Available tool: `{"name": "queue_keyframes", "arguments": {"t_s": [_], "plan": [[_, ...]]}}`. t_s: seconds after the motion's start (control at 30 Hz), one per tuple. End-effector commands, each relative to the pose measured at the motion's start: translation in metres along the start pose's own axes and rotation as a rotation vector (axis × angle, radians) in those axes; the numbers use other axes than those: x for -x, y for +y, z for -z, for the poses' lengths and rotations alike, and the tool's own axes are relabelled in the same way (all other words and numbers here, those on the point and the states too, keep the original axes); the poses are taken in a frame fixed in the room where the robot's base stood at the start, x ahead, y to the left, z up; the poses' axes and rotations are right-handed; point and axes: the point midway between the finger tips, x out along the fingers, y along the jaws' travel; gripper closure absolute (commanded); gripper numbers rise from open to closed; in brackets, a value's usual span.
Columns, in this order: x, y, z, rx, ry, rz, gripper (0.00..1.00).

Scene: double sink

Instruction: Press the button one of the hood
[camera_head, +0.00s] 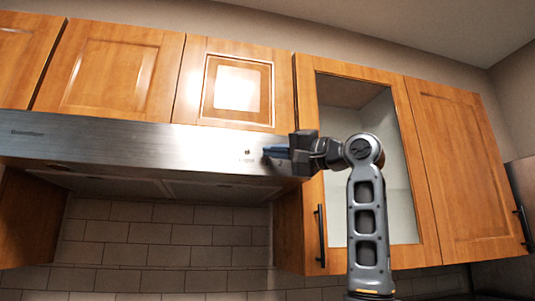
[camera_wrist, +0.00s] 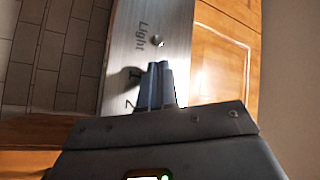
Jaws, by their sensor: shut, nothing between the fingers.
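The stainless-steel hood (camera_head: 120,145) runs under the wall cabinets from the left side to the middle of the head view. A small round button (camera_head: 247,152) sits on its front face, left of my gripper. In the wrist view the button (camera_wrist: 157,40) is beside the word "Light", with the markings 1 and 2 lower on the panel. My gripper (camera_head: 268,151) has its blue-grey fingers together and empty, pointing left along the hood front. In the wrist view its fingertips (camera_wrist: 157,64) appear just below the button, with a small gap in the picture. Actual contact with the panel cannot be told.
Wooden cabinets (camera_head: 125,70) line the wall above the hood. A glass-front cabinet (camera_head: 310,240) stands behind my arm, with a dark handle (camera_head: 320,235). White tile (camera_head: 150,235) covers the wall below. The space in front of the hood's left part is clear.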

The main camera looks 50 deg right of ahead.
Motion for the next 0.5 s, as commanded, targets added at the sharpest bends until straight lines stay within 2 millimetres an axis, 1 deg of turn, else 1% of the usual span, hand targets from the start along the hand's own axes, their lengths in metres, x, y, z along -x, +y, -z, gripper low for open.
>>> {"name": "queue_keyframes", "arguments": {"t_s": [0.23,0.5], "plan": [[0.0068,-0.0050,-0.0055,0.001,0.000,0.000,1.00],[0.0077,-0.0057,-0.0059,0.000,0.000,0.000,1.00]]}}
